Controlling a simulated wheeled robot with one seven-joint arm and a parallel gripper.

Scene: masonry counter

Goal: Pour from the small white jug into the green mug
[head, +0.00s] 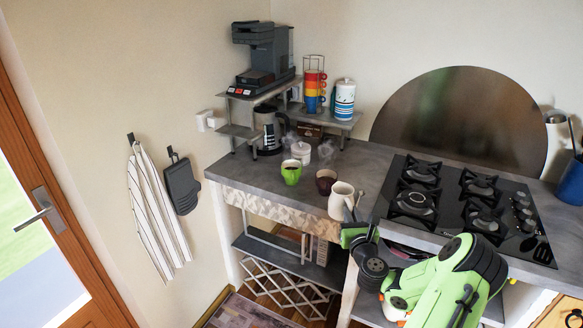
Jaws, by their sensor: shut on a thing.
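The small white jug (340,201) is at the front edge of the counter, about upright, with its handle side toward my gripper. My gripper (352,215) is shut on the jug at its lower right; the fingertips are small and partly hidden. I cannot tell whether the jug's base touches the counter. The green mug (291,175) stands upright on the counter, left of and behind the jug, apart from it. The jug's contents are hidden.
A dark mug (326,181) stands between the green mug and the jug. A white lidded pot (302,153) and a dark coffee pot (268,130) stand behind. The gas hob (450,203) lies to the right. Shelves with a coffee machine (262,58) fill the back corner.

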